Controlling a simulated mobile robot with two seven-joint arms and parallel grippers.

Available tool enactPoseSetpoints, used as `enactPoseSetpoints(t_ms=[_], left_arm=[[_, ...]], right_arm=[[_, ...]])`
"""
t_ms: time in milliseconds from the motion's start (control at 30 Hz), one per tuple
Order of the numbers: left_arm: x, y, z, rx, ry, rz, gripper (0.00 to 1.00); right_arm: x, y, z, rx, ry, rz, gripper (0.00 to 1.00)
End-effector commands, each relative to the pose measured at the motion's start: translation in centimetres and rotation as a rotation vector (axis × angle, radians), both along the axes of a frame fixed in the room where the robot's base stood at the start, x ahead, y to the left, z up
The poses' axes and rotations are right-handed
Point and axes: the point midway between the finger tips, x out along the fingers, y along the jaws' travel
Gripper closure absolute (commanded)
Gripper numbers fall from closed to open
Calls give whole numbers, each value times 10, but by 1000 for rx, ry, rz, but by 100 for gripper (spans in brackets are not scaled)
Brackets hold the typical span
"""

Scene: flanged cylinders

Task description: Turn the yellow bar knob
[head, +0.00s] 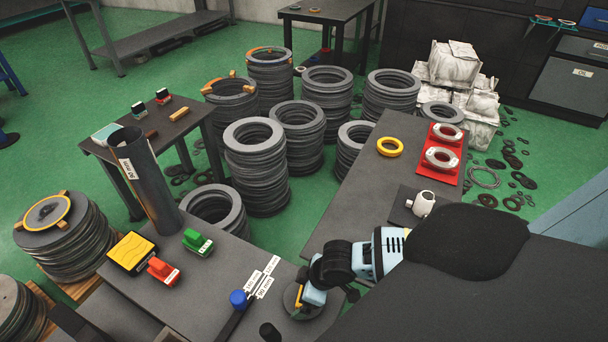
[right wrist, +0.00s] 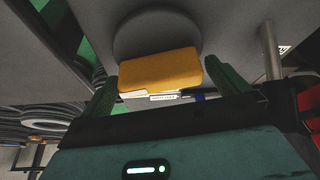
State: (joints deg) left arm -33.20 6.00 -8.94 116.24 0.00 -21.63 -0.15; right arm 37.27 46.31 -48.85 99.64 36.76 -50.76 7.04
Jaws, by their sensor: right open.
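The yellow bar knob (right wrist: 160,70) sits on a round grey disc (right wrist: 150,30) in the right wrist view. In the head view only a sliver of the yellow bar knob (head: 298,301) shows, on the disc at the bench's front edge. My right gripper (head: 314,296) is over it and hides most of it. In the right wrist view the open green fingers of my right gripper (right wrist: 161,76) stand on either side of the bar, with small gaps at its ends. My left gripper is not in view.
Beside the knob are white labels (head: 262,281) and a blue knob (head: 238,299). A green block (head: 198,242), a red block (head: 162,270), a yellow plate (head: 131,252) and a tall dark tube (head: 146,180) stand farther left. Grey ring stacks (head: 256,167) stand behind.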

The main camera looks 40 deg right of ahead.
Motion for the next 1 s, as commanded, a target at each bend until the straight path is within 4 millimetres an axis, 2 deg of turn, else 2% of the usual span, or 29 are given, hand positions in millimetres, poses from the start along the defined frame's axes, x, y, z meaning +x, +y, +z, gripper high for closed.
enactPoseSetpoints(t_ms=[33, 333, 567, 1000], left_arm=[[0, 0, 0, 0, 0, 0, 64], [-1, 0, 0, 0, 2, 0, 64], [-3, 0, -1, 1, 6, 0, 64], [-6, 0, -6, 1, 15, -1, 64]], right_arm=[[0, 0, 0, 0, 0, 0, 0], [0, 0, 0, 0, 0, 0, 39], [1, -1, 1, -1, 0, 48, 40], [0, 0, -1, -1, 1, 339, 40]])
